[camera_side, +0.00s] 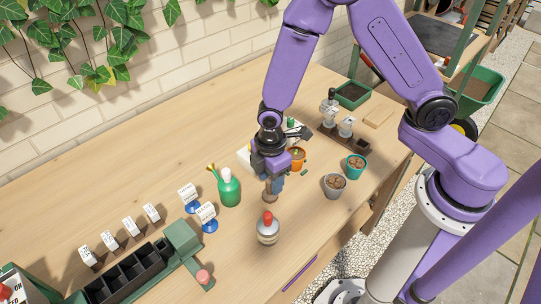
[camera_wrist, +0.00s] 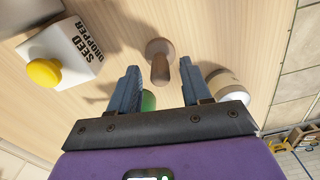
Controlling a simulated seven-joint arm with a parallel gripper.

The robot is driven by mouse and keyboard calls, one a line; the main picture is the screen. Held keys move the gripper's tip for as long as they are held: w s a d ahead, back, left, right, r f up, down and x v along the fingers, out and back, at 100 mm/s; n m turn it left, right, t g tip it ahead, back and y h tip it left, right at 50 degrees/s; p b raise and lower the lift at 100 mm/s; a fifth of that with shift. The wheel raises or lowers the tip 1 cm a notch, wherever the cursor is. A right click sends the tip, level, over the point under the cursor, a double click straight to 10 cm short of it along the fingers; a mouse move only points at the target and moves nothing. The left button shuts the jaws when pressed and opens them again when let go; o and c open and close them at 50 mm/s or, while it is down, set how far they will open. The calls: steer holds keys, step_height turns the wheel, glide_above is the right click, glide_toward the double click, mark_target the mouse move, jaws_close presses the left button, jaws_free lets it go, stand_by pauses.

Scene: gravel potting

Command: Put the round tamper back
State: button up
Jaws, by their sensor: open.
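The round tamper is a brown wooden piece with a round foot and a slim handle. In the wrist view the tamper (camera_wrist: 160,66) stands on the bench, its handle between and just beyond my fingertips. In the side view the tamper (camera_side: 271,193) shows below my gripper (camera_side: 270,182), partly hidden by the blue fingers. My gripper (camera_wrist: 160,78) is open and points down, with a finger on either side of the handle and gaps to both. A dark wooden rack (camera_side: 362,146) with tools standing in it is at the back right.
Orange (camera_side: 297,163), grey (camera_side: 334,187) and teal (camera_side: 356,167) pots stand to the right. A seed dropper box (camera_wrist: 65,48) is near. The bench's back left is clear.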

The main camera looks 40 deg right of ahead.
mark_target(270, 180)
step_height(270, 180, up, 9)
steer(key=shift+f, duration=0.1)
steer(key=s+d+r+m, duration=0.1)
steer(key=s+d+r, duration=0.4)
steer(key=s, duration=0.4)
steer(key=s+d+r+m, duration=0.2)
steer(key=s+d+r, duration=0.3)
steer(key=s, duration=0.5)
steer(key=shift+d+r+m, duration=0.2)
steer(key=shift+d+m, duration=0.1)
steer(key=shift+d, duration=0.75)
